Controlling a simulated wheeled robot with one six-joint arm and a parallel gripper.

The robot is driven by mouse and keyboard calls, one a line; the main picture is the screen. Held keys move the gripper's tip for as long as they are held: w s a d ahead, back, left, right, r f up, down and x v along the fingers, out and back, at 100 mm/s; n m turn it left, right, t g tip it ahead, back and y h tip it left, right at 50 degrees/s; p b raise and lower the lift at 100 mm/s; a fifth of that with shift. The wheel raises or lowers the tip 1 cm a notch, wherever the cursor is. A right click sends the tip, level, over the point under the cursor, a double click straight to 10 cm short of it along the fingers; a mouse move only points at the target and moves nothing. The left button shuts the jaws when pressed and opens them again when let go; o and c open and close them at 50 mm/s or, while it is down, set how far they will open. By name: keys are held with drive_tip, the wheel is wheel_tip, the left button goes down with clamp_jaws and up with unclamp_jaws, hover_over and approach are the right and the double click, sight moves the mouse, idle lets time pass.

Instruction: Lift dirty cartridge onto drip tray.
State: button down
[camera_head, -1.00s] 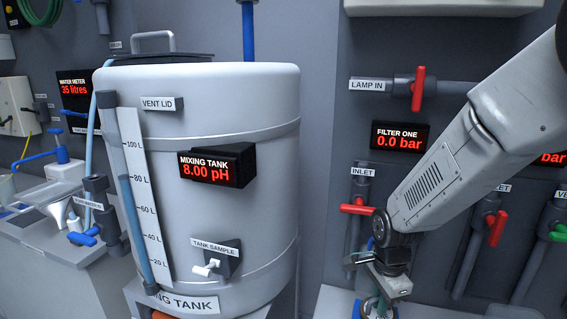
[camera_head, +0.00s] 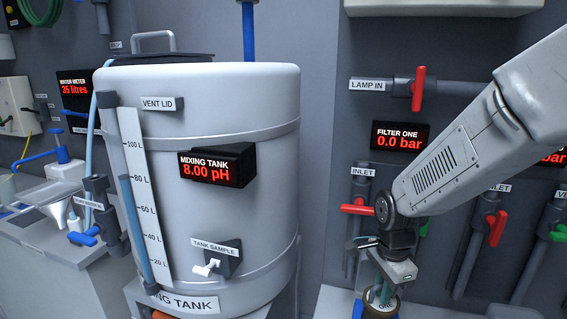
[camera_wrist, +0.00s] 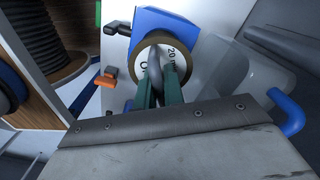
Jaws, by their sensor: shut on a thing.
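The cartridge shows in the wrist view as a brown ring (camera_wrist: 143,49) around a pale end face with partly hidden lettering that includes "20". A grey loop handle (camera_wrist: 154,66) stands on that end. My gripper (camera_wrist: 164,84) is shut on the handle with its green fingers, which hide part of it. In the head view my gripper (camera_head: 385,291) points down at the lower right, and the brown rim (camera_head: 381,312) of the cartridge shows just under it. The cartridge's lower body is out of sight. I cannot make out the drip tray for certain.
A clear bowl (camera_wrist: 250,82) with a blue pipe (camera_wrist: 289,113) is close on the right of the wrist view. A blue block (camera_wrist: 150,20) and an orange-handled valve (camera_wrist: 106,79) are near the cartridge. The mixing tank (camera_head: 200,110) stands left of my arm; a red inlet valve (camera_head: 357,209) is close behind.

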drive_tip(key=shift+s+r, duration=0.1)
drive_tip(key=shift+r, duration=2.5)
drive_tip(key=shift+d, duration=0.1)
